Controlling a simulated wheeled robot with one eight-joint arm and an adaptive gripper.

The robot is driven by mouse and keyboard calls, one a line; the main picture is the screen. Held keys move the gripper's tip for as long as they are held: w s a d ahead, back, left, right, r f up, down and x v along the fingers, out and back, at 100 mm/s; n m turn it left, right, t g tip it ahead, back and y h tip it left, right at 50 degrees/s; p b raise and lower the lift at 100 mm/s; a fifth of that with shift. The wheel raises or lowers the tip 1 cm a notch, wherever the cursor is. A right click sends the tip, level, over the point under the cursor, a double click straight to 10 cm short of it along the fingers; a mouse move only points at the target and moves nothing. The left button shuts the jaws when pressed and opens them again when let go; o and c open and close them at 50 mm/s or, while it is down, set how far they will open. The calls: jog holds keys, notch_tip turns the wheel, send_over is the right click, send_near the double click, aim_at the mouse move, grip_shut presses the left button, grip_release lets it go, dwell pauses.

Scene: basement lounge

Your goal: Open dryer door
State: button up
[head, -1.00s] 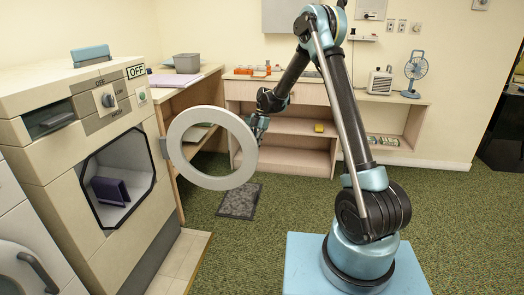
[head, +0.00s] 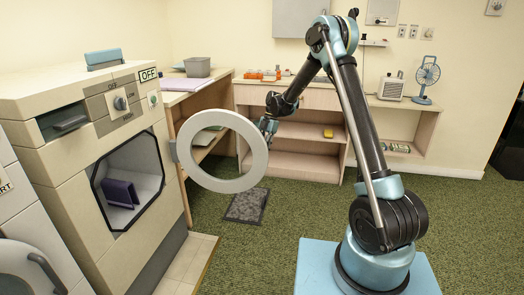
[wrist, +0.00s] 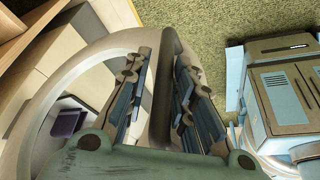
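The dryer (head: 70,160) stands at the left in the head view, its octagonal opening uncovered with a purple item (head: 120,193) inside. Its round ring-shaped door (head: 258,165) is swung wide open, out to the right of the opening on its hinge side. My gripper (head: 268,128) is at the door's far right rim. In the wrist view my fingers (wrist: 164,95) are spread on both sides of a dark upright edge of the door (wrist: 168,75). Narrow gaps seem to show beside it; firm contact cannot be made out. The purple item also shows there (wrist: 66,123).
A second white machine (head: 30,245) stands at the lower left. A wooden desk (head: 190,100) and shelf unit (head: 300,137) stand behind the door. A dark mat (head: 246,205) lies on the green carpet, which is clear in the middle.

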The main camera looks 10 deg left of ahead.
jog(key=v, duration=1.2)
jog(key=shift+d, duration=0.1)
